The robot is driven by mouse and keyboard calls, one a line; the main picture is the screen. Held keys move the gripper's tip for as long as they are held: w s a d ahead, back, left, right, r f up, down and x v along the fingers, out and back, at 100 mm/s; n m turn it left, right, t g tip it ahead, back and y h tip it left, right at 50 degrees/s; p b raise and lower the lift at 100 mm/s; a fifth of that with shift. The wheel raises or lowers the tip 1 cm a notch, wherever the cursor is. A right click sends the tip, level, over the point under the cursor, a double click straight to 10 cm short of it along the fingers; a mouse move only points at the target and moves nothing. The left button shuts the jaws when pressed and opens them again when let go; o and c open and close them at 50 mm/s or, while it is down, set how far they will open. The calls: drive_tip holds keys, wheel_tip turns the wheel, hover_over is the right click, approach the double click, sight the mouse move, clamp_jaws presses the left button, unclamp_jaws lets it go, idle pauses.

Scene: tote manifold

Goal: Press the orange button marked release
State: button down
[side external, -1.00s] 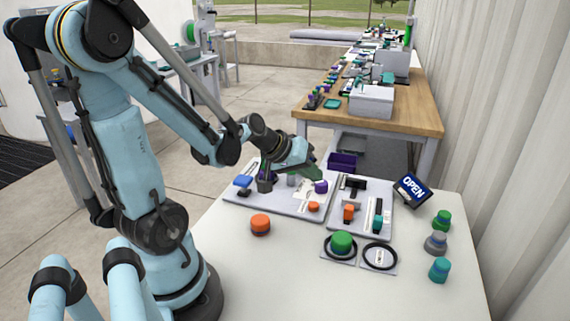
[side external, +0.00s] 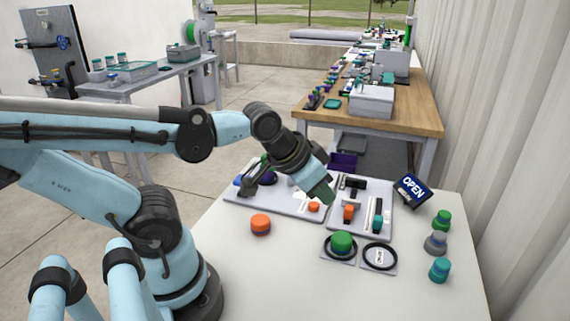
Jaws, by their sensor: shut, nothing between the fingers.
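A small orange button (side external: 314,207) sits near the front right of the left grey panel (side external: 285,206), beside a white label (side external: 300,196). The label is too small to read, so I cannot confirm the word release. My gripper (side external: 327,197) is shut and empty, pointing down and right. Its green fingertips appear just above and right of the orange button, near the gap between the two panels. I cannot tell how high they are or whether they touch anything. My wrist hides part of the left panel behind it.
The right panel (side external: 361,231) carries an orange slider (side external: 349,212) and a teal one (side external: 378,221). A loose orange cap (side external: 260,224) sits on the white table. A green knob (side external: 342,241), a black ring (side external: 380,256) and an OPEN sign (side external: 411,190) stand nearby.

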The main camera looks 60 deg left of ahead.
wheel_tip(320, 180, up, 3)
drive_tip(key=m+g, duration=0.7)
drive_tip(key=m, duration=0.2)
hover_over(314, 204)
drive_tip(key=s+d, duration=0.1)
drive_tip(key=shift+d+y, duration=0.15)
drive_tip(key=shift+y, duration=0.25)
drive_tip(key=f, duration=0.9)
drive_tip(key=a+f, duration=0.1)
drive_tip(key=f, duration=0.4)
drive_tip(key=shift+w, duration=0.4)
